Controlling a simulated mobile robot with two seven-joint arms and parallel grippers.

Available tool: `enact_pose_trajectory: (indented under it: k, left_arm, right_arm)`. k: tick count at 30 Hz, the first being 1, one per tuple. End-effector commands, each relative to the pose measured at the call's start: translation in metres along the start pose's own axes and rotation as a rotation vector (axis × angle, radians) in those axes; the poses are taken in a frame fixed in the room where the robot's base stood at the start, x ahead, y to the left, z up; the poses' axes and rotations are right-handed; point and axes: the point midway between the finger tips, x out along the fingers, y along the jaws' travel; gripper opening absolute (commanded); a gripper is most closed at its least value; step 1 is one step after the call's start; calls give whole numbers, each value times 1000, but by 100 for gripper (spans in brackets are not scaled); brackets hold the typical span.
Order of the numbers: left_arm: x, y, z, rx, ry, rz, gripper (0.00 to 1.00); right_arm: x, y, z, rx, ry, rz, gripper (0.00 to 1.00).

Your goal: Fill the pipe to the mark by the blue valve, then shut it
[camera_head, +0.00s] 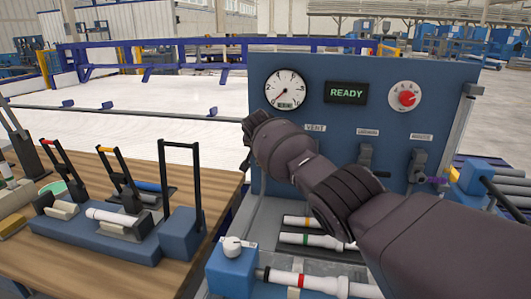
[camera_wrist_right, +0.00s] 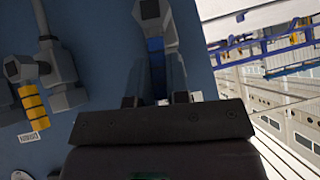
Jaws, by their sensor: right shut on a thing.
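My right gripper (camera_wrist_right: 157,92) is shut on the blue valve handle (camera_wrist_right: 157,72), which hangs from a grey valve body (camera_wrist_right: 151,12) on the blue panel. In the head view my right arm comes in from the right and hides this gripper and the blue valve. A white pipe with a red band (camera_head: 308,283) lies at the front of the panel bench. A second pipe with a green band (camera_head: 310,240) lies behind it. Which pipe the valve feeds, and any liquid level, I cannot tell. My left gripper is not in view.
The panel (camera_head: 330,120) carries a round gauge (camera_head: 287,88) with its needle at the lower left, a display (camera_head: 346,92) reading READY and a red knob (camera_head: 406,97). A yellow-handled valve (camera_wrist_right: 33,103) is beside the blue one. Clamps (camera_head: 120,185) stand on the wooden table.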

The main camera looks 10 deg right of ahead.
Motion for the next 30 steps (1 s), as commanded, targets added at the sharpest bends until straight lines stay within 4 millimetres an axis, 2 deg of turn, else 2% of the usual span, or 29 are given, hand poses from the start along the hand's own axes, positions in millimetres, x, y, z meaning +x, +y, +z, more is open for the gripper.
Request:
enact_pose_trajectory:
  k: [1, 13, 26, 27, 30]
  left_arm:
    - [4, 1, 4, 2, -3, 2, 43]
    - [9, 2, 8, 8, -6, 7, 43]
    - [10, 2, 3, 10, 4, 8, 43]
    - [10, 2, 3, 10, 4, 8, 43]
    - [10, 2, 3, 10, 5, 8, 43]
  right_arm:
    - [5, -2, 5, -21, -4, 21, 0]
    - [3, -9, 3, -111, -2, 112, 0]
    - [1, -9, 1, -121, 0, 119, 0]
    - [1, -9, 1, -121, 0, 119, 18]
    - [1, -10, 1, -120, 0, 119, 33]
